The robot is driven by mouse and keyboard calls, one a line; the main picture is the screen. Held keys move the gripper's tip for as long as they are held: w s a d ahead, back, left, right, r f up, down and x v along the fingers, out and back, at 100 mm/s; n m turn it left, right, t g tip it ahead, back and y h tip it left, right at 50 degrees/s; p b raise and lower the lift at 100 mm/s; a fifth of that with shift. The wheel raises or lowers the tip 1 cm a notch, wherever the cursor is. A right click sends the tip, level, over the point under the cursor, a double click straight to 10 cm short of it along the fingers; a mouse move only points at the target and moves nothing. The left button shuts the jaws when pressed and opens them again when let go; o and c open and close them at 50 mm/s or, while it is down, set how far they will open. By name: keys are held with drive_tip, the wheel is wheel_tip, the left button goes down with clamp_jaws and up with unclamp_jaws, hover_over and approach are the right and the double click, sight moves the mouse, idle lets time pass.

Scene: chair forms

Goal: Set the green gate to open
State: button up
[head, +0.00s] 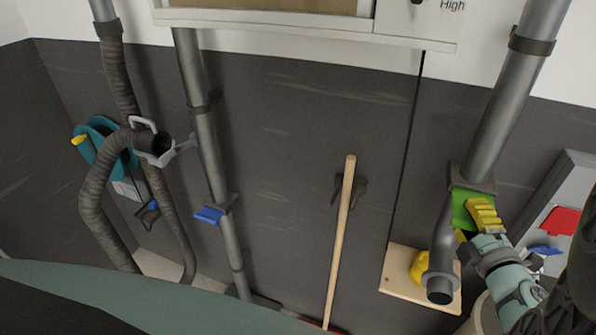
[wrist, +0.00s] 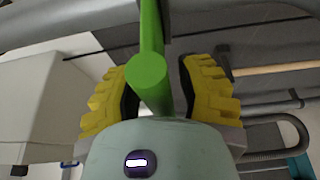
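The green gate (head: 464,204) sits at the lower end of the grey pipe at the right of the head view. In the wrist view the green gate's bar (wrist: 149,72) runs between the yellow fingers of my gripper (wrist: 157,88). A gap shows between the bar and the right finger; on the left, the finger is very near or touching, I cannot tell which. My gripper (head: 472,225) is open around the bar and partly hides the gate in the head view.
A blue gate (head: 210,215) is on another pipe (head: 211,160) at the left. A wooden handle (head: 342,235) leans on the dark wall. Below the green gate are a pipe elbow (head: 440,287) and a wooden board (head: 400,285) with a yellow object (head: 419,266).

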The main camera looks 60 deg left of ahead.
drive_tip(key=v, duration=1.2)
idle(0.4)
